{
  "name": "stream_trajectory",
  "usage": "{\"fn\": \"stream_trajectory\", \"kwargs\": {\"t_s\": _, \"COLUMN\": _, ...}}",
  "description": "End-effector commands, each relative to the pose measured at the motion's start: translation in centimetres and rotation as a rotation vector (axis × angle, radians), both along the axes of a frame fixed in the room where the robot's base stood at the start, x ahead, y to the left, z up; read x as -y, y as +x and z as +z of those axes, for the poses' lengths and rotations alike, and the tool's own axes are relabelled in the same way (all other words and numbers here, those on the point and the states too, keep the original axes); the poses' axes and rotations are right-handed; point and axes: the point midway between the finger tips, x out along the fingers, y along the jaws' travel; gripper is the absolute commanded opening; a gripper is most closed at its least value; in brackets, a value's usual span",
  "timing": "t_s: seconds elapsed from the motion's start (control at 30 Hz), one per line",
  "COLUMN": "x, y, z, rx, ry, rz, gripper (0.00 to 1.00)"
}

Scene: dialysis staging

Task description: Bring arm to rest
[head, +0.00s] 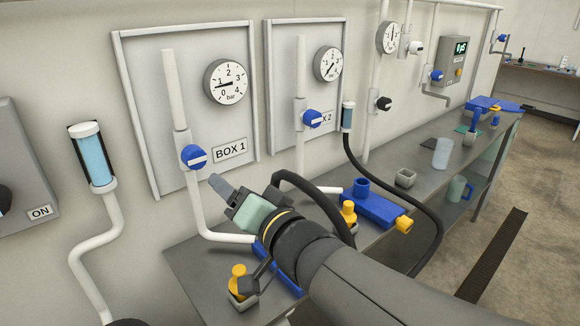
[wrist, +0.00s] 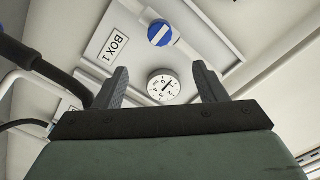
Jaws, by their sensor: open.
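My gripper (head: 222,187) is raised in front of the BOX 1 panel (head: 140,110), to the lower right of the blue valve knob (head: 194,157). In the wrist view, its two fingers (wrist: 163,82) stand wide apart with nothing between them. Beyond them the BOX 1 gauge (wrist: 163,87) and blue knob (wrist: 161,33) show on the panel. My arm reaches up from the lower right of the head view and hides part of the bench. I cannot tell the exact gap between the fingertips and the panel.
A black hose (head: 408,190) loops over the bench. The BOX 2 panel (head: 283,80) is to the right.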

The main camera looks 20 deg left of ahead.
Motion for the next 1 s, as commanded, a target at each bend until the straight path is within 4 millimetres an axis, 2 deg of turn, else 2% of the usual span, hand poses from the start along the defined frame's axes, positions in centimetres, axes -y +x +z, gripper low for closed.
{"fn": "stream_trajectory", "kwargs": {"t_s": 0.47, "x": 0.5, "y": -0.4, "z": 0.0, "rx": 0.000, "ry": 0.001, "rz": 0.001, "gripper": 0.65}}
{"fn": "stream_trajectory", "kwargs": {"t_s": 0.57, "x": 2.2, "y": 1.2, "z": -0.7, "rx": 0.001, "ry": -0.057, "rz": -0.072, "gripper": 0.65}}
{"fn": "stream_trajectory", "kwargs": {"t_s": 0.67, "x": 6.4, "y": 4.0, "z": -2.7, "rx": -0.009, "ry": -0.203, "rz": -0.224, "gripper": 0.65}}
{"fn": "stream_trajectory", "kwargs": {"t_s": 0.77, "x": 12.7, "y": 6.3, "z": -5.7, "rx": -0.065, "ry": -0.418, "rz": -0.395, "gripper": 0.65}}
{"fn": "stream_trajectory", "kwargs": {"t_s": 0.8, "x": 15.5, "y": 6.8, "z": -7.1, "rx": -0.102, "ry": -0.511, "rz": -0.451, "gripper": 0.65}}
{"fn": "stream_trajectory", "kwargs": {"t_s": 0.87, "x": 19.6, "y": 6.7, "z": -9.2, "rx": -0.177, "ry": -0.650, "rz": -0.515, "gripper": 0.65}}
{"fn": "stream_trajectory", "kwargs": {"t_s": 0.9, "x": 22.3, "y": 6.2, "z": -10.5, "rx": -0.236, "ry": -0.743, "rz": -0.543, "gripper": 0.65}}
{"fn": "stream_trajectory", "kwargs": {"t_s": 0.97, "x": 26.2, "y": 4.7, "z": -12.6, "rx": -0.343, "ry": -0.876, "rz": -0.557, "gripper": 0.65}}
{"fn": "stream_trajectory", "kwargs": {"t_s": 1.0, "x": 28.4, "y": 3.3, "z": -13.8, "rx": -0.423, "ry": -0.957, "rz": -0.548, "gripper": 0.65}}
